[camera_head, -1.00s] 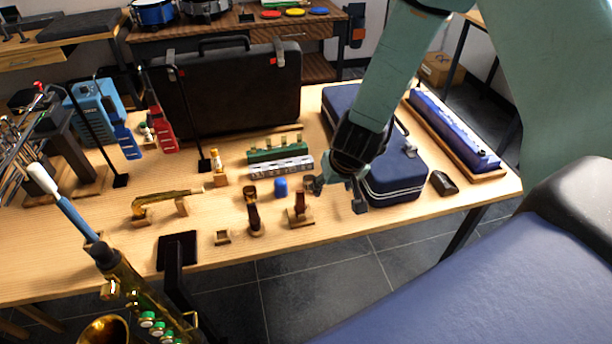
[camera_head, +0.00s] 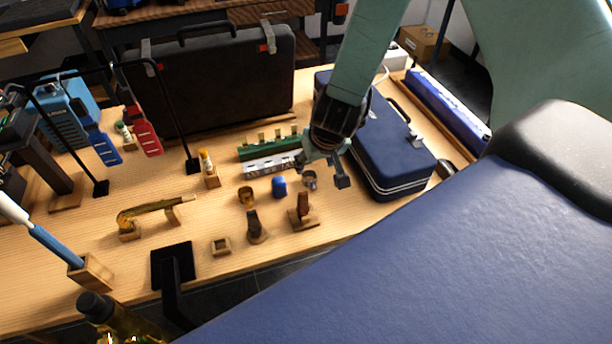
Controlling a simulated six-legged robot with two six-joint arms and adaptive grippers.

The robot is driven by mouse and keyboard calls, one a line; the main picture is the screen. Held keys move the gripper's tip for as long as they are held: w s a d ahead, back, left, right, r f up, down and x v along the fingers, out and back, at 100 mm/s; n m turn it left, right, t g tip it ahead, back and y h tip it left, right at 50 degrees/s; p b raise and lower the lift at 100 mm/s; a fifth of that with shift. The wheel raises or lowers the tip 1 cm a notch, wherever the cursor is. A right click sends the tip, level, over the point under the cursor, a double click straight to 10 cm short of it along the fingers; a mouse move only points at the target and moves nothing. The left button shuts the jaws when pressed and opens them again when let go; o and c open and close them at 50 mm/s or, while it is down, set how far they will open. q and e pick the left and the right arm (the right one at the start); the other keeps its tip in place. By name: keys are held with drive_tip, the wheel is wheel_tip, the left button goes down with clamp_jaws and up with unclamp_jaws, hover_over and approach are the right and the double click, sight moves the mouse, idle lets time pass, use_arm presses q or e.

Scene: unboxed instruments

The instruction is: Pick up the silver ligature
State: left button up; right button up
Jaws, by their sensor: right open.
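The silver ligature (camera_head: 310,180) is a small grey metal ring standing on the wooden table, to the right of a small blue piece (camera_head: 279,187). My right gripper (camera_head: 323,172) hangs from above with its fingers spread and nothing between them that I can make out. It is just above and to the right of the silver ligature in the picture, and I cannot tell the exact height gap. A gold-brown ligature-like ring (camera_head: 246,196) stands further left. My left gripper is not in view.
A blue case (camera_head: 385,150) lies close to the right of my right gripper. A silver box-like strip (camera_head: 272,163) and a green rack (camera_head: 268,148) are behind. Dark mouthpieces on wooden stands (camera_head: 303,212) are in front. A large black case (camera_head: 215,95) stands at the back.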

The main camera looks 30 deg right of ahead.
sight(312, 175)
drive_tip(key=shift+s+d+f+b, duration=0.1)
drive_tip(key=shift+d+f+b, duration=0.1)
drive_tip(key=shift+f, duration=0.2)
drive_tip(key=shift+s+d+f+b, duration=0.1)
drive_tip(key=shift+f+b, duration=0.05)
drive_tip(key=shift+f, duration=0.25)
drive_tip(key=shift+w+a+f, duration=0.15)
drive_tip(key=shift+w+f, duration=0.05)
drive_tip(key=shift+f, duration=0.05)
drive_tip(key=b+x, duration=0.1)
drive_tip(key=x, duration=0.2)
drive_tip(key=b+x, duration=0.1)
drive_tip(key=shift+w+a+f+b, duration=0.2)
drive_tip(key=shift+a+f+b, duration=0.05)
drive_tip(key=shift+a+b, duration=0.05)
drive_tip(key=shift+d+f, duration=0.1)
drive_tip(key=shift+f, duration=0.05)
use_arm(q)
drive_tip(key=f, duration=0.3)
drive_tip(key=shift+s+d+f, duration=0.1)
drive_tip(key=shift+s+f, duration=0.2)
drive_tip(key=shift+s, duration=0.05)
